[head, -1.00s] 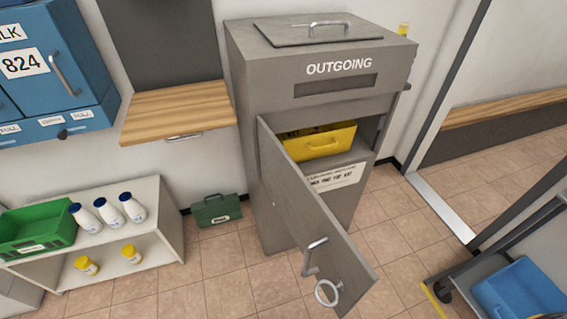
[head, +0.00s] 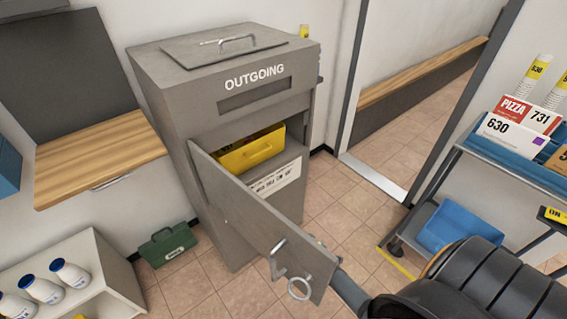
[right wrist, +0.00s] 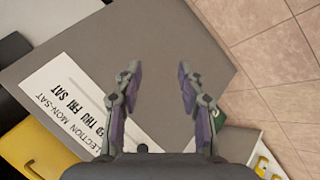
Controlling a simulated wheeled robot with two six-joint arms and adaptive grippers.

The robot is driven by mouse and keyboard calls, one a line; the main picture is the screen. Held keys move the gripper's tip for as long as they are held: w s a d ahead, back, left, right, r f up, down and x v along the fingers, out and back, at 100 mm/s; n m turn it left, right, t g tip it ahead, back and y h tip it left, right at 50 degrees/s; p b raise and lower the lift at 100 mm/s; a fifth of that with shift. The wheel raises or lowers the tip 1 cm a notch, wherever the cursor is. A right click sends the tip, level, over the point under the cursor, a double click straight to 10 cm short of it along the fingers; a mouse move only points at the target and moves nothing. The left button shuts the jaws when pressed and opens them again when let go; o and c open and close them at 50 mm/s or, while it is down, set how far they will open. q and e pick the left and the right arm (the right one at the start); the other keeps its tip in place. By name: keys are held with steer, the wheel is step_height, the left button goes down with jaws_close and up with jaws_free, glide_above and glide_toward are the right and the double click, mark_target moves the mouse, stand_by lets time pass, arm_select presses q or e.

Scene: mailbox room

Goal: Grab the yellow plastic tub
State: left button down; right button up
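The yellow plastic tub (head: 250,150) sits inside the grey outgoing mailbox (head: 178,110), on a shelf behind the open door (head: 245,215). The door hides part of its left side. Its corner also shows at the lower left of the right wrist view (right wrist: 40,150). My right gripper (right wrist: 160,75) is open with nothing between its fingers, in front of the grey panel with the white collection label (right wrist: 85,115). In the head view my right arm comes in at the lower right and its fingers are hidden behind the door. My left gripper is not in view.
The door swings out toward me with a handle and ring (head: 299,288). A cart (head: 480,165) with parcels and a blue bin (head: 455,225) stands at the right. A green box (head: 167,245) and a shelf with bottles (head: 85,265) are at the left.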

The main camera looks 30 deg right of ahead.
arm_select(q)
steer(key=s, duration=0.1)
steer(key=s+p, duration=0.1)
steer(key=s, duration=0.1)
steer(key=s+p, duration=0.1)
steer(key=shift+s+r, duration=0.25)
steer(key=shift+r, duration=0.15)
arm_select(e)
steer(key=w+r+n+t, duration=0.4)
steer(key=w+r, duration=0.3)
steer(key=r, duration=0.7)
steer(key=w+a+r+n+t, duration=0.1)
steer(key=w+r+n+t, duration=0.2)
steer(key=w+r+n, duration=0.4)
step_height(320, 180, up, 8)
steer(key=shift+w+a+r+t+y, duration=0.2)
steer(key=shift+w+t+y, duration=0.15)
steer(key=shift+w, duration=0.3)
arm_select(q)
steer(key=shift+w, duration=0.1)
